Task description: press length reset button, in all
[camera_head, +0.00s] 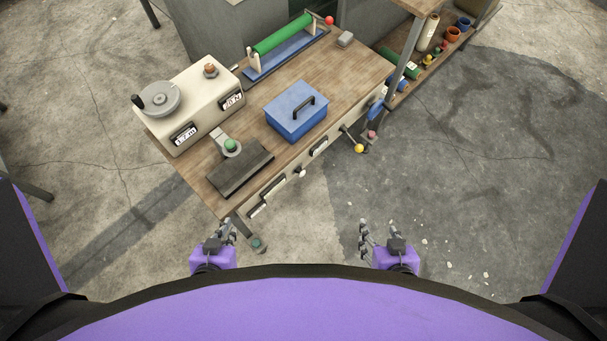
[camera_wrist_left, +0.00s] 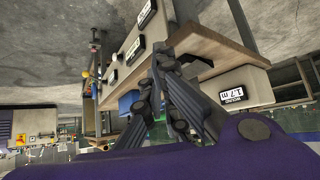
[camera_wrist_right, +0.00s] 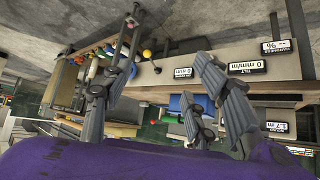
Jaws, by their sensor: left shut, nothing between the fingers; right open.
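A beige box (camera_head: 196,107) on the wooden workbench (camera_head: 345,75) carries a grey crank wheel (camera_head: 160,98), an orange-brown button (camera_head: 210,70) and displays reading 1.7 m (camera_head: 184,138) and 20 N (camera_head: 231,100). A green button (camera_head: 231,145) sits on a grey mount in front of the box. Which button is the length reset is not readable. My left gripper (camera_head: 228,230) is shut and empty, off the bench's near edge; it also shows in the left wrist view (camera_wrist_left: 160,60). My right gripper (camera_head: 364,232) is open and empty, further right, also off the bench.
A blue lidded box (camera_head: 297,109) with a black handle stands mid-bench. A dark pad (camera_head: 240,172) lies near the front edge. A green roller (camera_head: 282,35) stands at the back. A yellow-knobbed lever (camera_head: 359,148) sticks out in front. Floor on the right is mostly clear.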

